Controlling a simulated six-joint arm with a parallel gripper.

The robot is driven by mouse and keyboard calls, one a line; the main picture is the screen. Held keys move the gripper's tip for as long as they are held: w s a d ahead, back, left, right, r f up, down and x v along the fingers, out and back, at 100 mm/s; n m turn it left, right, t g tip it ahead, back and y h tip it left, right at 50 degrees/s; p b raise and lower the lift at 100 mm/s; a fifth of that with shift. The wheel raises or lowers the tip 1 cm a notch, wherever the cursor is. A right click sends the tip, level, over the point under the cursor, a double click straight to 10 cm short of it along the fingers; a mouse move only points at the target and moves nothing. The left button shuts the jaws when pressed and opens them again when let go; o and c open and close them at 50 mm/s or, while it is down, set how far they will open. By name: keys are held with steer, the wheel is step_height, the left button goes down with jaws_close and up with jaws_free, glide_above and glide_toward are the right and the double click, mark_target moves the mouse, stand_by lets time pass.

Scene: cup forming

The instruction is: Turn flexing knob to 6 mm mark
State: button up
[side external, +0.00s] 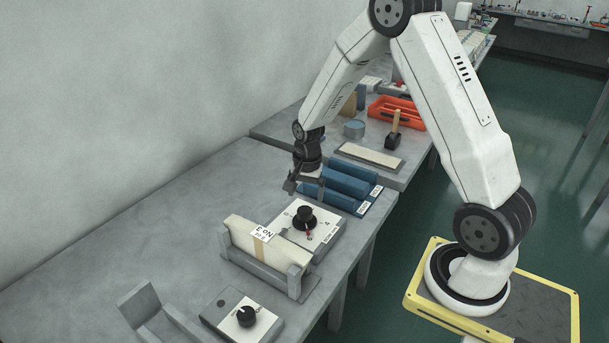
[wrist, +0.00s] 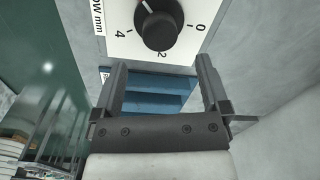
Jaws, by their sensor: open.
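A black round knob (side external: 305,215) stands on a pale dial plate (side external: 325,228) on a grey box, with a red mark at its front side. In the wrist view the knob (wrist: 158,25) is cut by the top edge, with 0, 2 and 4 printed around it and a partly cut label ending in "mm". Its pointer line is at the knob's upper left, past the 4 and away from the 2; the scale beyond 4 is out of view. My gripper (side external: 306,189) is open and empty, above and behind the knob, apart from it. Its fingers (wrist: 161,65) show below the dial.
A fixture holding a cream block (side external: 265,245) with a "No 3" tag stands just in front of the dial box. A second knob (side external: 246,316) is nearer. Blue blocks (side external: 345,185) lie behind the dial box. The table's left side is clear.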

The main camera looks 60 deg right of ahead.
steer(key=shift+r, duration=1.05)
steer(key=shift+s+a+r+n, duration=0.2)
steer(key=shift+a+r+n, duration=0.05)
steer(key=shift+a+n, duration=0.1)
steer(key=s+a+r+n+t, duration=0.1)
steer(key=s+a+r+n, duration=0.1)
steer(key=s+a+n, duration=0.3)
steer(key=s+a+r+n+t, duration=0.1)
steer(key=s+a+r+n, duration=0.2)
steer(key=s+a+n, duration=0.3)
steer(key=a+n, duration=0.1)
steer(key=n, duration=0.1)
steer(key=shift+s+r+n, duration=0.15)
steer(key=shift+r+n, duration=0.15)
steer(key=shift+n, duration=0.05)
